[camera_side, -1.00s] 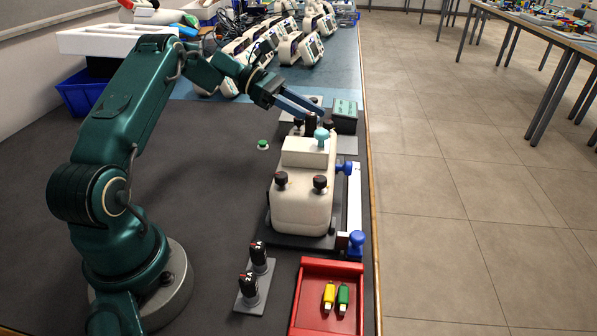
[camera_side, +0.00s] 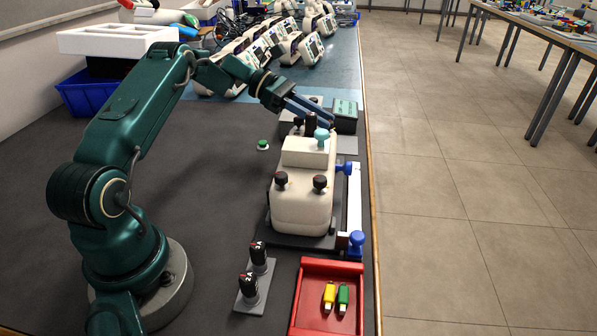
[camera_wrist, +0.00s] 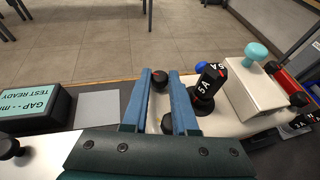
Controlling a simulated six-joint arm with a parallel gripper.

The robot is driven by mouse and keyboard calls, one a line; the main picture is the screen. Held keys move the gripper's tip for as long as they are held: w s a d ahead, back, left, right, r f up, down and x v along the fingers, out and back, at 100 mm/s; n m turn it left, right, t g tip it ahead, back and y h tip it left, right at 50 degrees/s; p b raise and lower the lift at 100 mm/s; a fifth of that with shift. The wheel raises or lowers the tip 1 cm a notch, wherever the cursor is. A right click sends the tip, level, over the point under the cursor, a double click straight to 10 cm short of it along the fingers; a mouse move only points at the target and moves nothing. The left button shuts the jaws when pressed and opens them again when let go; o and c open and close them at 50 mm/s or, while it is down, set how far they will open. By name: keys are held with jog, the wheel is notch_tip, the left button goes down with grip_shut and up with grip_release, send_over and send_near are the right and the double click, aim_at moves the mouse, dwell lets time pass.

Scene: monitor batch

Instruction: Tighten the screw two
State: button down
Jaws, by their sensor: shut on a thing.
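The white monitor housing (camera_side: 302,212) lies on a dark plate right of centre. Two black screw knobs, one left (camera_side: 281,178) and one right (camera_side: 320,182), stand on its near part. My gripper (camera_side: 328,124) is at its far end, reaching down from the left. In the wrist view, the two blue fingers of my gripper (camera_wrist: 160,76) are closed around a black screw knob (camera_wrist: 160,82) at their tips. Another black knob (camera_wrist: 168,124) shows between the fingers, nearer the palm. I cannot read which screw has which number.
A black tool marked 5 A (camera_wrist: 207,88) stands close beside my fingers, with a teal knob (camera_side: 321,134) nearby. A green box (camera_side: 344,112) stands behind. Two black drivers (camera_side: 258,256) and a red tray (camera_side: 302,318) are in front. The dark mat at left is mostly clear.

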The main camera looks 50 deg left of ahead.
jog(key=shift+w+a+r+m, duration=0.1)
jog(key=shift+w+a+m, duration=0.05)
jog(key=shift+w+m, duration=0.15)
jog(key=shift+s+m+g+h, duration=0.2)
jog(key=shift+m+g+h, duration=0.1)
jog(key=shift+g, duration=0.2)
jog(key=c, duration=1)
grip_release()
jog(key=shift+n+t, duration=0.4)
jog(key=shift+n, duration=0.1)
jog(key=shift+s+n+t+y, duration=0.15)
jog(key=shift+n+t+y, duration=0.15)
jog(key=shift+y, duration=0.2)
